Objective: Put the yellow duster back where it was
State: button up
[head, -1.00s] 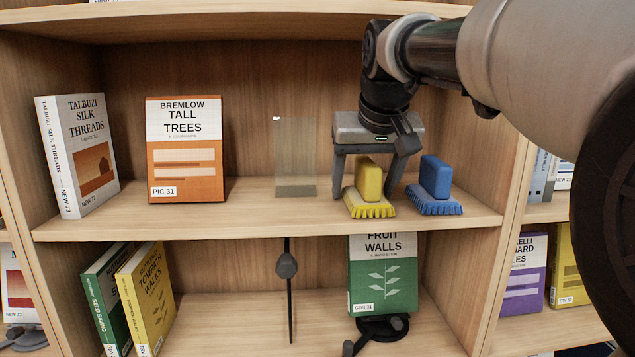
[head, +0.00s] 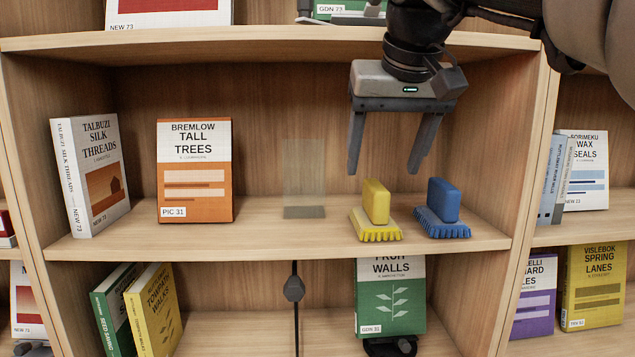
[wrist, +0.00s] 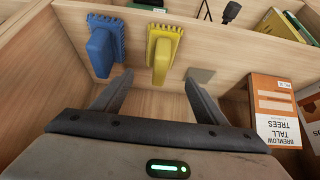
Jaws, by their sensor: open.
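The yellow duster (head: 376,208) stands upright on the middle shelf, bristles down, near the front edge. A blue duster (head: 442,208) of the same shape stands just right of it. My gripper (head: 388,172) is open and empty above and behind the yellow duster, its fingers pointing down and clear of it. In the wrist view the yellow duster (wrist: 162,52) lies beyond the gap between my open fingers (wrist: 158,85), with the blue duster (wrist: 103,48) to its left.
A clear upright panel (head: 304,175) stands left of the yellow duster. The orange book Bremlow Tall Trees (head: 195,190) and the white book Talbuzi Silk Threads (head: 92,180) stand further left. The shelf board (head: 270,232) has bare room between. A green book (head: 390,300) stands below.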

jog(key=s+f, duration=0.9)
jog(key=f, duration=0.4)
jog(key=s+f+g, duration=0.1)
jog(key=s+f, duration=0.8)
jog(key=f, duration=0.4)
jog(key=shift+s+d+f, duration=0.15)
jog(key=shift+s+f, duration=0.15)
jog(key=shift+s, duration=0.05)
